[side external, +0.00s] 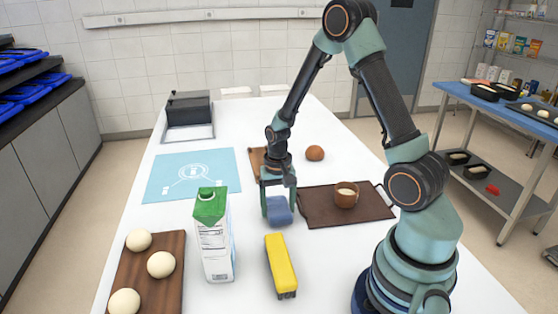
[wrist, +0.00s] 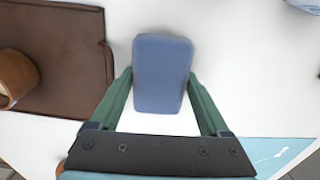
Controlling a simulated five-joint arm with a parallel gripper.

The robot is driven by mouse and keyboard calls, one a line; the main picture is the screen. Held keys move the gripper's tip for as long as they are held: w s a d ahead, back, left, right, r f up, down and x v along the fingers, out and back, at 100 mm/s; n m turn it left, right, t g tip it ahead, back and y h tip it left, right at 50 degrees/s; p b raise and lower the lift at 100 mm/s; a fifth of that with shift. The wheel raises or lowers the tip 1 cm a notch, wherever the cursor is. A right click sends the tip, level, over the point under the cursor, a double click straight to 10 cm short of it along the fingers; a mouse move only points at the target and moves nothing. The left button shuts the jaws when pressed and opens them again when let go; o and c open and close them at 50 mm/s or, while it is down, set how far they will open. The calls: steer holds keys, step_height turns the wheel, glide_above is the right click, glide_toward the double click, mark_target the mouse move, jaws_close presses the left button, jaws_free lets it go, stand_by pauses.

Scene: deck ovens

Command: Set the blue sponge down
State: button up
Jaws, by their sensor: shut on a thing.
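The blue sponge (side external: 279,211) is a small rounded block in the middle of the white table in the side view. My gripper (side external: 277,200) points down over it and is shut on it. In the wrist view the sponge (wrist: 162,74) sits between the two green fingers of my gripper (wrist: 161,90), one along each side. Whether its underside touches the table or hangs just above it, I cannot tell.
A brown tray (side external: 315,216) with a cup (side external: 346,195) lies to the right. A blue mat (side external: 165,178) lies left, dough balls (side external: 161,264) on a board (side external: 171,297) front left. A brown bun (side external: 315,153) lies behind.

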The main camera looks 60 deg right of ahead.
mark_target(278, 205)
steer(key=shift+f, duration=0.25)
steer(key=o, duration=1.2)
steer(key=shift+r, duration=0.1)
step_height(278, 205, up, 11)
steer(key=s+a+r+n+t, duration=0.2)
steer(key=a+r+n, duration=0.1)
steer(key=a+r, duration=0.1)
steer(key=s+a+r+n+t, duration=0.1)
steer(key=s+a+r+n, duration=0.1)
steer(key=r, duration=0.3)
steer(key=s+a+r+n+t, duration=0.2)
steer(key=a+r+n, duration=0.2)
steer(key=a, duration=0.1)
steer(key=shift+s+a+r+t, duration=0.25)
steer(key=shift+a+r+t, duration=0.05)
